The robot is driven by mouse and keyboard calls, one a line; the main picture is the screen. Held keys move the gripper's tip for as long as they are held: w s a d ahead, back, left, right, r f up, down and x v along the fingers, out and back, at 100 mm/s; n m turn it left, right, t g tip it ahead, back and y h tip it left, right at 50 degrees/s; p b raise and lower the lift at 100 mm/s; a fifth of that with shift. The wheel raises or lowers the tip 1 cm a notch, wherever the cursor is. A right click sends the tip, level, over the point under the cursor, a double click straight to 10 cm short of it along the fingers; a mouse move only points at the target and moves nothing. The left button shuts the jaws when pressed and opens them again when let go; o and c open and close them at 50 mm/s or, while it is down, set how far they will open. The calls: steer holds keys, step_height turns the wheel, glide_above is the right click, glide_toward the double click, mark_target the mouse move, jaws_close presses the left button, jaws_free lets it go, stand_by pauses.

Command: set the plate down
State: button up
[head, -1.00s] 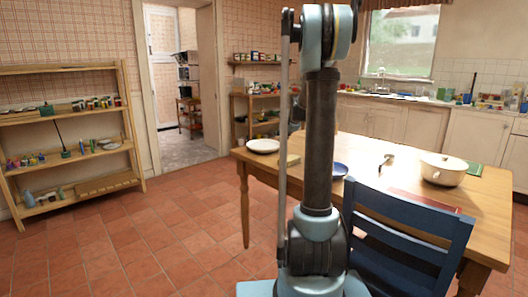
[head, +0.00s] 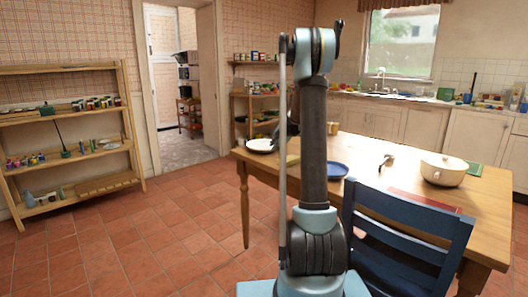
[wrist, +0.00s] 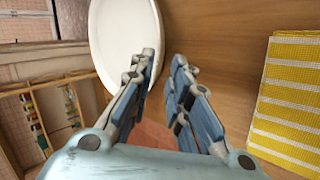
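The white plate (head: 260,145) lies at the far left corner of the wooden table (head: 440,205) in the head view. In the wrist view the plate (wrist: 123,40) is large, at upper left, partly covered by a finger. My gripper (wrist: 164,68) shows its two blue-padded fingers apart, with a gap between them. The left finger overlaps the plate and the right one shows against the table wood. The plate's rim runs up beside the gap; no finger is seen closed on it. The gripper is hidden behind my arm in the head view.
Shelves (head: 70,130) stand left, with open tiled floor between.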

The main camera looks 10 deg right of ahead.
steer(key=shift+x, duration=2.55)
steer(key=shift+c, duration=0.6)
jaws_close()
